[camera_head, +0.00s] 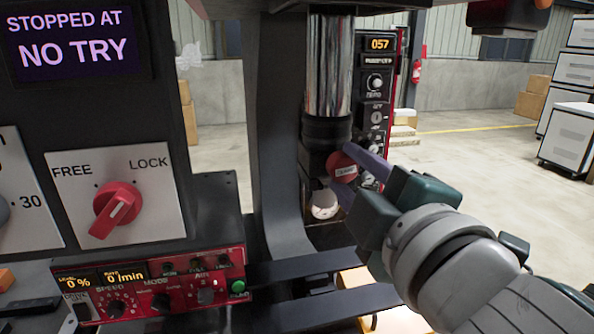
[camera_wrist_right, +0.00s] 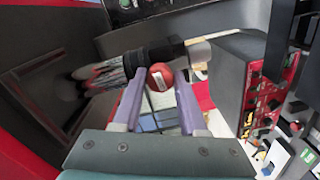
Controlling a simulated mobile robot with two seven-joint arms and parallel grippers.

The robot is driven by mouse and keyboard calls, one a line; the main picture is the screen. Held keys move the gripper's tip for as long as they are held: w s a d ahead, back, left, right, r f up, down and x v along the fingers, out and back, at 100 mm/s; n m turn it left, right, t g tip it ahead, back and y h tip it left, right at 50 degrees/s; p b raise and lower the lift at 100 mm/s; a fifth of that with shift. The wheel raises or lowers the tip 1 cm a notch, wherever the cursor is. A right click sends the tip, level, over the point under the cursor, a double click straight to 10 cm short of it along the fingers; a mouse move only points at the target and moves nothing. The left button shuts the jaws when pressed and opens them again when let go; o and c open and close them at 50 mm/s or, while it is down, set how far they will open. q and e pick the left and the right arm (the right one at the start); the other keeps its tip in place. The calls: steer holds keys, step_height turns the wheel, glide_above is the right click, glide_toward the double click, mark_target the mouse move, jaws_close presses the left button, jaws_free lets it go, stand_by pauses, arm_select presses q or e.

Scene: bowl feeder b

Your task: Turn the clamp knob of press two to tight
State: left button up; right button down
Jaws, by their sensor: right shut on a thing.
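The red clamp knob (camera_head: 343,166) with a pale label sits at the lower end of the chrome press column in the head view. My right gripper (camera_head: 352,172) reaches in from the right, and its purple fingers lie on either side of the knob. It is shut on the knob. In the right wrist view the red knob (camera_wrist_right: 160,77) shows between the two fingertips (camera_wrist_right: 160,85), with its pale label strip tilted. Part of the knob is hidden by the fingers. My left gripper is not in view.
A black panel with a red FREE/LOCK switch (camera_head: 117,210) stands at the left. Below it is a red control box (camera_head: 150,287) with small dials. A screen (camera_head: 72,38) reads "STOPPED AT NO TRY". A tall dial panel (camera_head: 378,85) stands behind the column. Open floor lies at the right.

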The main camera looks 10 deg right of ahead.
steer(key=shift+m, duration=0.6)
steer(key=shift+c, duration=2.2)
jaws_free()
steer(key=shift+s, duration=0.1)
steer(key=s+b, duration=0.2)
steer(key=s, duration=0.7)
steer(key=shift+s+d+r+b, duration=0.15)
steer(key=shift+s+b, duration=0.25)
